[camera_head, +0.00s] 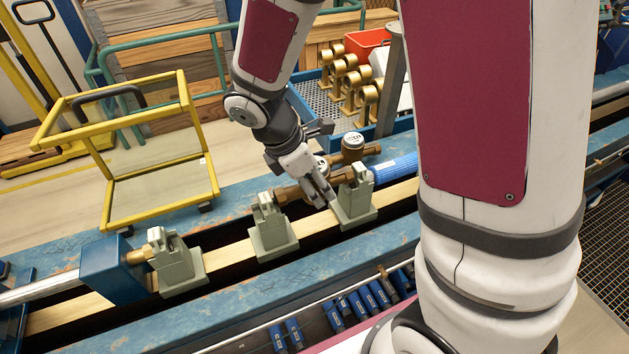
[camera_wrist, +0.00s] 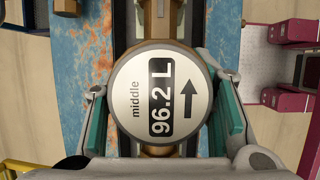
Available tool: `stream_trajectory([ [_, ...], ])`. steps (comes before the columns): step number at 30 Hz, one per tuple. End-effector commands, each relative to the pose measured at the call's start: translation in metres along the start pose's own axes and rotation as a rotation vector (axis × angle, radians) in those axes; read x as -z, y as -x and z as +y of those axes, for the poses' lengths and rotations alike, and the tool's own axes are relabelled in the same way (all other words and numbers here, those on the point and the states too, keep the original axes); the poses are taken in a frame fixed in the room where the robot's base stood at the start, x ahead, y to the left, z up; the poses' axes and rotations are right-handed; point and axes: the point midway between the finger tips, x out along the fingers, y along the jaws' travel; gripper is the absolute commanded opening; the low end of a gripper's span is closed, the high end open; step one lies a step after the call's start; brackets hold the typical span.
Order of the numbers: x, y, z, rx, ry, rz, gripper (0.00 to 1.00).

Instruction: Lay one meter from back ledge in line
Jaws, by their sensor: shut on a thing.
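A brass meter (camera_wrist: 160,98) with a round white dial reading "middle 96.2 L" and an arrow sits between the teal finger pads of my gripper (camera_wrist: 162,118). In the head view my gripper (camera_head: 322,196) points down over the bench, shut on this meter, whose brass tube (camera_head: 288,194) shows beside the fingers. The tube spans near the middle grey stand (camera_head: 272,230) and the right grey stand (camera_head: 355,198); I cannot tell whether it rests on them. A second brass meter (camera_head: 353,146) lies just behind, on the back side. The fingers hide part of the held meter.
A left grey stand (camera_head: 174,262) is beside a blue end block (camera_head: 115,268). A blue cylinder (camera_head: 396,167) is right of the right stand. Brass pieces (camera_head: 350,80) and a red bin (camera_head: 366,42) stand behind. A yellow cart (camera_head: 150,185) is at left; blue parts (camera_head: 365,299) are in front.

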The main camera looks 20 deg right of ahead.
Motion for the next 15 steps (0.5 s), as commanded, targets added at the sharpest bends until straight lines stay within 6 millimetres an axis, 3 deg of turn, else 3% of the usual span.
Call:
stream_trajectory([
  [15,0.008,-0.019,0.001,-0.001,0.0,0.0,0.0],
])
